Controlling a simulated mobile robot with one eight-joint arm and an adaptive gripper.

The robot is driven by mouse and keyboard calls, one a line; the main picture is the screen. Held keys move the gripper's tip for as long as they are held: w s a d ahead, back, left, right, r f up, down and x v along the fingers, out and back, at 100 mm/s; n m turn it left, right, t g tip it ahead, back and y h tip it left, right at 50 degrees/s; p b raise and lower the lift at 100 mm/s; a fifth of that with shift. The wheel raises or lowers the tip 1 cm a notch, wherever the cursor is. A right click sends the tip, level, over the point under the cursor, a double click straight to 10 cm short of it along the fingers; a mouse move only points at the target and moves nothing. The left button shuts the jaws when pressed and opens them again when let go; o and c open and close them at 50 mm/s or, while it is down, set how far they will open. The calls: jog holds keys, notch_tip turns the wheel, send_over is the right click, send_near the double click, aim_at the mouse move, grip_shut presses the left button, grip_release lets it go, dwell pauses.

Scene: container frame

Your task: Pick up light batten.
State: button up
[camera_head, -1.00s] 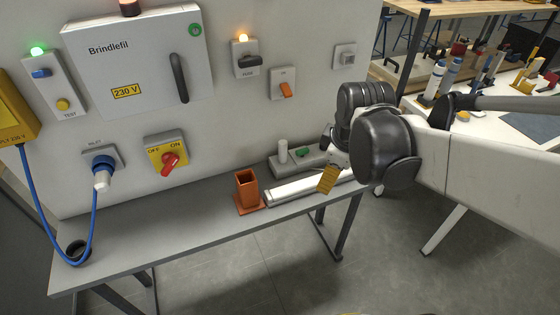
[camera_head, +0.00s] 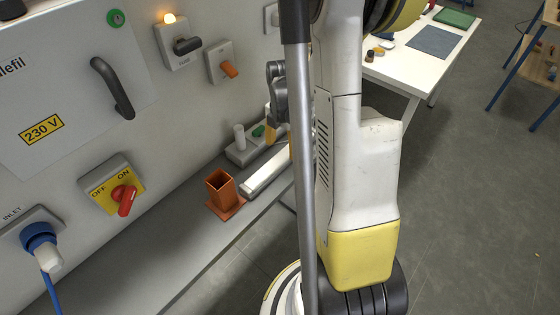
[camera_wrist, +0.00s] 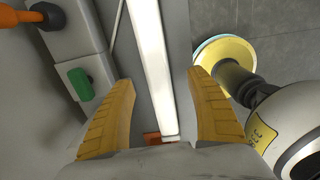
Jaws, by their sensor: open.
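The light batten is a long white bar. In the head view the batten (camera_head: 264,174) lies on the grey bench along the wall, its far part hidden behind my arm. In the wrist view the batten (camera_wrist: 150,62) runs lengthwise between the two yellow fingers of my gripper (camera_wrist: 163,112). The fingers are spread apart, one on each side of the batten, with a gap on both sides. I cannot tell how far above it they are. In the head view my gripper is mostly hidden behind my arm.
An orange square holder (camera_head: 222,192) stands at the batten's near end. A grey box with a green button (camera_wrist: 80,84) and a white cylinder (camera_head: 239,137) sits between batten and wall. A red-handled switch (camera_head: 124,198) is on the wall. The bench's front edge is close to the batten.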

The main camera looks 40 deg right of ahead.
aim_at(282, 155)
jog(key=f+b, duration=0.2)
jog(key=f, duration=0.3)
jog(key=shift+w+d+f+b, duration=0.15)
jog(key=shift+w+b, duration=0.15)
jog(key=shift+b, duration=0.1)
grip_shut()
